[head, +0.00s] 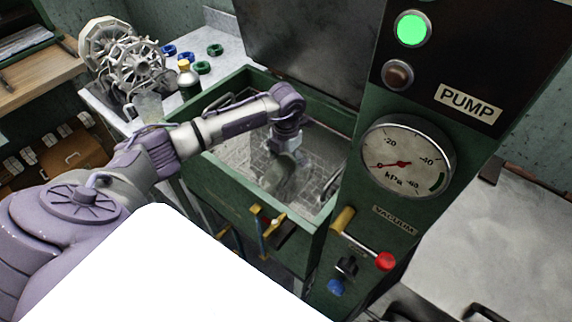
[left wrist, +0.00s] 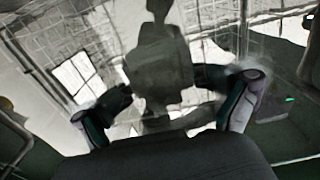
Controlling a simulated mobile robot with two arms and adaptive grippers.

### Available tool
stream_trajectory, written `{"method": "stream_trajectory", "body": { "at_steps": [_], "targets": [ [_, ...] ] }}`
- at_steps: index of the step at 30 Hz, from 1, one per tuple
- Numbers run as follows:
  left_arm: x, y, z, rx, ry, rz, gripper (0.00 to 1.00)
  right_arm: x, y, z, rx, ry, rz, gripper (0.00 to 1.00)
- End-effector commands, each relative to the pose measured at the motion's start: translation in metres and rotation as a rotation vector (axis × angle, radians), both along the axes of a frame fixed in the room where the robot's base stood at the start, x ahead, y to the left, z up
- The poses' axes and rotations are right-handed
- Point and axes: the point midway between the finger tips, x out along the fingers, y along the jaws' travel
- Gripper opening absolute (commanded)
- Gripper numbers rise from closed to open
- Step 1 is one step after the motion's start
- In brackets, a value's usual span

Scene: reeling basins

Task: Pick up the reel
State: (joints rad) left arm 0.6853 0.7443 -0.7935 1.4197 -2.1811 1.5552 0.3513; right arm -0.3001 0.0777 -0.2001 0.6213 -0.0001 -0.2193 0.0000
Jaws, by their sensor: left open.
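Pale, spoked, wheel-like reels stand at the upper left of the head view, a front one (head: 138,66) and a larger one behind it (head: 103,42). My left arm reaches past them into the green basin (head: 262,200), and my left gripper (head: 284,178) points down inside it, well to the right of these reels. In the left wrist view my left gripper (left wrist: 165,88) is open, its dark fingers spread. A blocky grey shape (left wrist: 160,65) shows between and beyond them; I cannot tell whether it is an object or a reflection. My right gripper is not in view.
A raised lid (head: 305,45) stands behind the basin. The control panel with a pressure gauge (head: 407,160) stands close to its right, with a red-knobbed lever (head: 385,261) below. Blue and green rings and a glass jug (head: 148,106) are on the left counter.

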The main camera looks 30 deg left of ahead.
Motion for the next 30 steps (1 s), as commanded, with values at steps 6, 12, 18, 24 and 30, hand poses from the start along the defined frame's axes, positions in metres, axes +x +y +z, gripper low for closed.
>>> {"method": "stream_trajectory", "body": {
  "at_steps": [6, 12, 18, 24, 30],
  "targets": [
    [0.000, 0.000, 0.000, 0.000, -0.001, 0.000, 0.85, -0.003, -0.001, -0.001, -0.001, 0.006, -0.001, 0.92],
    [0.000, 0.000, 0.000, 0.000, -0.001, 0.000, 0.51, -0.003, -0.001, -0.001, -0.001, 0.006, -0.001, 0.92],
    [0.001, 0.000, 0.001, 0.000, -0.003, 0.000, 0.27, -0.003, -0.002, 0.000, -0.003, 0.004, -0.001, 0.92],
    [0.001, 0.000, 0.004, 0.000, -0.004, 0.000, 0.27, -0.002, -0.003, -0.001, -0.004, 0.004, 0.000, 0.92],
    [0.002, 0.001, 0.031, 0.000, -0.008, -0.002, 0.27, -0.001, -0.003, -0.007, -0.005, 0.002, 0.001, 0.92]
  ]
}}
